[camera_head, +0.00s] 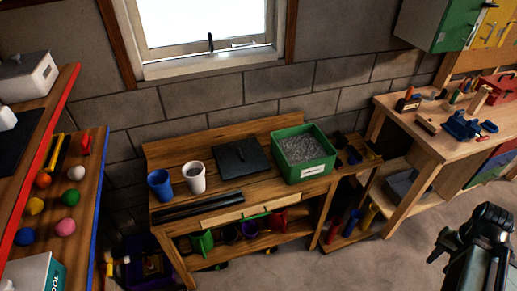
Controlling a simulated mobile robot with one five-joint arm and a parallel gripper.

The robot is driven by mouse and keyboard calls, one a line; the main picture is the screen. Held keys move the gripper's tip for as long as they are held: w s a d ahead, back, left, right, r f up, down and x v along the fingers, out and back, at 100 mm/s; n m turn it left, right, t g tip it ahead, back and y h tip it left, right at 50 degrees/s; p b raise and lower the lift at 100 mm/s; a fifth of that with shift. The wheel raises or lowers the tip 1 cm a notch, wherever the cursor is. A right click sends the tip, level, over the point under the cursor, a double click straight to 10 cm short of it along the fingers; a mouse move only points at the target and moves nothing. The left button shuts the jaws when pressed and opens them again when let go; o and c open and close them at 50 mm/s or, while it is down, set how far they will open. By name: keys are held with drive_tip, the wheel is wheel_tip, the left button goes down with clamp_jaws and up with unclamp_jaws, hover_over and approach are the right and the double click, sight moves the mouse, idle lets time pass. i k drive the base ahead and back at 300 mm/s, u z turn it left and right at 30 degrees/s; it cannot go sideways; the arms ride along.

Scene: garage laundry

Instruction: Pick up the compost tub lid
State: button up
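A dark, flat square piece with a small raised part on top, which looks like the compost tub lid (241,157), lies on the wooden potting bench (180,148) under the window. Just right of it stands a green tub (318,168) with a white label, uncovered and filled with grey granular material. My gripper (492,214) is at the lower right, in front of the workbench and well away from the lid. Its fingers are dark and small, and I cannot tell whether they are open.
A blue cup (160,183) and a white cup (195,176) stand left of the lid. Dark strips (197,208) lie along the bench front. A tool-covered workbench (440,147) is at right, and shelves with coloured balls (70,198) at left. Floor (330,265) in front is clear.

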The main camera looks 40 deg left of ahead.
sight(241, 156)
drive_tip(key=u, duration=0.05)
drive_tip(key=i, duration=2.05)
drive_tip(key=u, duration=4.25)
drive_tip(key=i, duration=1.5)
